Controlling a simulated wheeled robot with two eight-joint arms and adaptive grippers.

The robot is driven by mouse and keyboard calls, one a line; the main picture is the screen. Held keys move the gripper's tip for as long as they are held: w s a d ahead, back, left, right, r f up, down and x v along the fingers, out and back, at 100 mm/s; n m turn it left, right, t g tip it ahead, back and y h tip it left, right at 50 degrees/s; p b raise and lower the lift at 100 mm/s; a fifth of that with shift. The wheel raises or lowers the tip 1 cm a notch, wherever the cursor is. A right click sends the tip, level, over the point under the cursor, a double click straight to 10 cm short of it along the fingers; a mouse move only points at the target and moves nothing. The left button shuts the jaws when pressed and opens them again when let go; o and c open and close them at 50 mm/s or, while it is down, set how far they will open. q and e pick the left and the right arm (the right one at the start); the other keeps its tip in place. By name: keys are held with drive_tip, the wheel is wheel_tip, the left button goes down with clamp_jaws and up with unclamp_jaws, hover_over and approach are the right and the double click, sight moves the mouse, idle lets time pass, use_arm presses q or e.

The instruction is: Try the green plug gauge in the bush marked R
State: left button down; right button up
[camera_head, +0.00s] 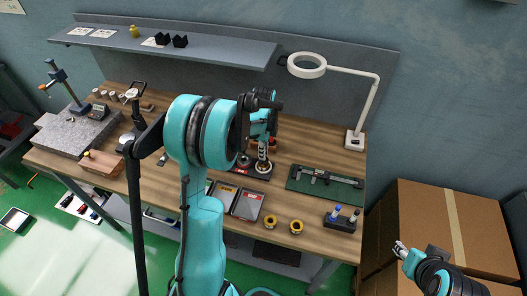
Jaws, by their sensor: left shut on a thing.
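My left gripper (262,143) reaches down over the middle of the bench and is shut on what looks like a plug gauge. Its handle colour is hidden by the fingers. Its lower end is over or in a bush on a dark plate (262,176); I cannot tell which. A second ring-like bush (243,161) is on the same plate, to the left. The letter R is too small to read. A black rack (340,225) at the right front holds a blue-topped gauge (337,210) and a paler one (355,214). My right gripper (399,249) is at lower right, off the bench; its jaws are unclear.
A green mat (300,183) with a caliper (328,176) lies right of the plate. Yellow rings (296,227) and grey cases (248,205) are along the front. A lamp (355,138) stands at right back. Cardboard boxes (420,215) stand beside the bench.

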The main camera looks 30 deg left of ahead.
use_arm(q)
drive_tip(key=shift+f+b, duration=0.4)
drive_tip(key=shift+f, duration=0.1)
idle(0.8)
drive_tip(key=shift+r+p, duration=0.9)
drive_tip(key=shift+r, duration=0.65)
idle(1.7)
drive_tip(key=shift+r+p, duration=1.6)
drive_tip(key=shift+r, duration=0.9)
drive_tip(key=shift+w, duration=0.1)
